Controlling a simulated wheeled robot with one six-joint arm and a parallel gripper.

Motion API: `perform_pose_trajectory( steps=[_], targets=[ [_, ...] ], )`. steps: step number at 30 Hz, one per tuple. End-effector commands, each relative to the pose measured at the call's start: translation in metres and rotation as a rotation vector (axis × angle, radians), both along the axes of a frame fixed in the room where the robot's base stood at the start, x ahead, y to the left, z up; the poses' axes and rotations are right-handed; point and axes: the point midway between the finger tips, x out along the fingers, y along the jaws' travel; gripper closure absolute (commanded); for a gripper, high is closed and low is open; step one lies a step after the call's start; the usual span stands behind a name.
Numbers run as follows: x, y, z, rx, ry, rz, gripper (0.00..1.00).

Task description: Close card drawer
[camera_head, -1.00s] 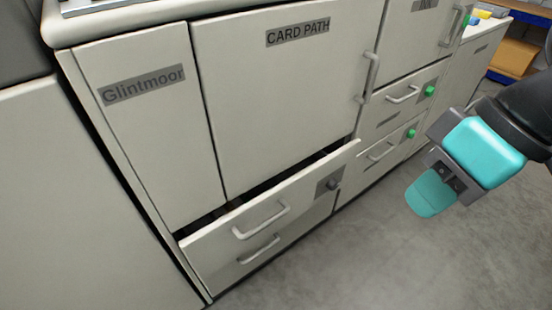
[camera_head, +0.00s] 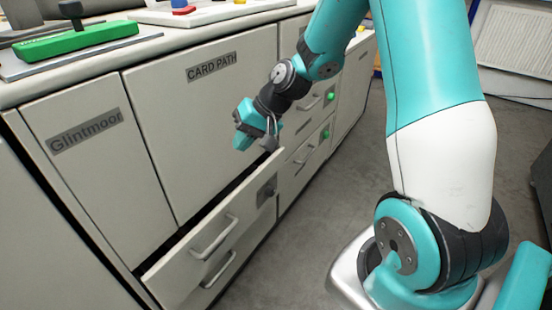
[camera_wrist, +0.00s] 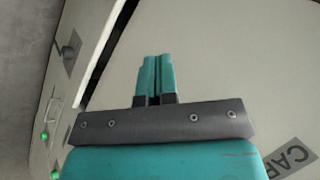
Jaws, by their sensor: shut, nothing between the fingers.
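The card drawer (camera_head: 208,250), a cream drawer under the CARD PATH panel (camera_head: 200,130), stands partly open. A dark gap shows behind its top edge. A light bar handle (camera_head: 214,238) is on its front, a second handle (camera_head: 220,270) shows lower down, and a dark knob on a grey patch (camera_head: 266,191) is near its right end. My gripper (camera_head: 243,142) is in front of the panel, above the drawer's right part, apart from the handle. Its teal fingers also show in the wrist view (camera_wrist: 157,77), shut together and empty. The drawer's gap (camera_wrist: 110,55) shows left of them.
The Glintmoor panel (camera_head: 85,175) is to the left. Drawers with green knobs (camera_head: 325,135) are to the right. A green tool (camera_head: 80,40) lies on the counter (camera_head: 150,50). Grey floor (camera_head: 300,240) in front of the cabinet is clear up to my base.

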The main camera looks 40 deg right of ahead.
Motion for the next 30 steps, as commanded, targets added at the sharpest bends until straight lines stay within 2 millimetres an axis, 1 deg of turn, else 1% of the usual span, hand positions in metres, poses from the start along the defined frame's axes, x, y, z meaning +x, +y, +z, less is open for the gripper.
perform_pose_trajectory(
  steps=[1,2,3,5,6,9,12,15,17,20,23,30],
  targets=[
    [0.013,-0.039,-0.023,0.044,0.014,-0.131,1.0],
    [0.019,-0.059,-0.035,0.068,0.014,-0.204,1.0],
    [0.024,-0.085,-0.053,0.099,0.011,-0.296,1.0],
    [0.027,-0.122,-0.078,0.14,0.006,-0.428,1.0],
    [0.026,-0.145,-0.093,0.165,0.002,-0.507,1.0],
    [0.017,-0.188,-0.127,0.215,-0.009,-0.673,1.0],
    [0.008,-0.216,-0.149,0.248,-0.018,-0.784,1.0],
    [0.003,-0.229,-0.162,0.264,-0.024,-0.84,1.0],
    [0.003,-0.231,-0.166,0.267,-0.026,-0.852,1.0],
    [0.009,-0.229,-0.175,0.269,-0.026,-0.855,1.0],
    [0.021,-0.224,-0.186,0.267,-0.025,-0.852,1.0],
    [0.058,-0.212,-0.222,0.267,-0.026,-0.849,1.0]
  ],
)
